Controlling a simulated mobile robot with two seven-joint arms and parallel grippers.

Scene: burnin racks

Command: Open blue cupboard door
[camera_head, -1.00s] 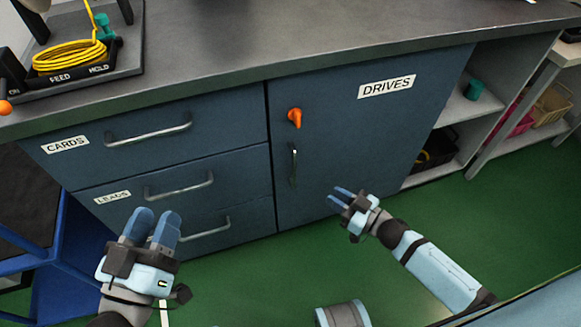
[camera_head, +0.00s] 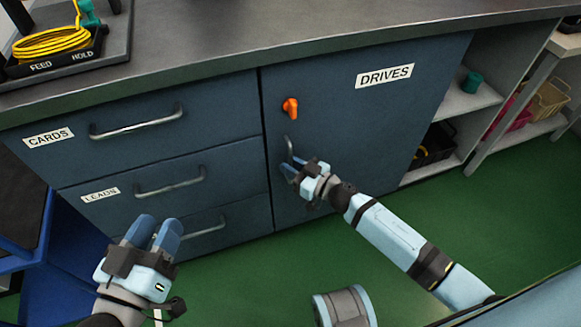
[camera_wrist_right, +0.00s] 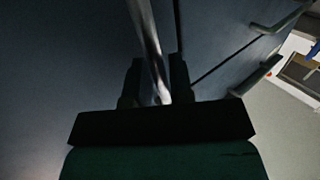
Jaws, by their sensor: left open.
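The blue cupboard door (camera_head: 355,130) labelled DRIVES is shut, with an orange knob (camera_head: 290,108) near its upper left. Its upright metal handle (camera_head: 289,147) is below the knob, its lower part hidden by my right gripper (camera_head: 292,169). In the right wrist view the door handle (camera_wrist_right: 146,30) runs down between the two dark fingers of my right gripper (camera_wrist_right: 155,85). I cannot tell whether those fingers press on it. My left gripper (camera_head: 153,229) is open and empty, in front of the lower drawers.
Drawers labelled CARDS (camera_head: 48,137) and LEADS (camera_head: 100,194) are shut, left of the door. A grey worktop (camera_head: 250,40) runs above, with a yellow cable coil (camera_head: 48,45). Open shelves (camera_head: 468,100) stand to the right. The green floor (camera_head: 480,200) before the door is largely clear.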

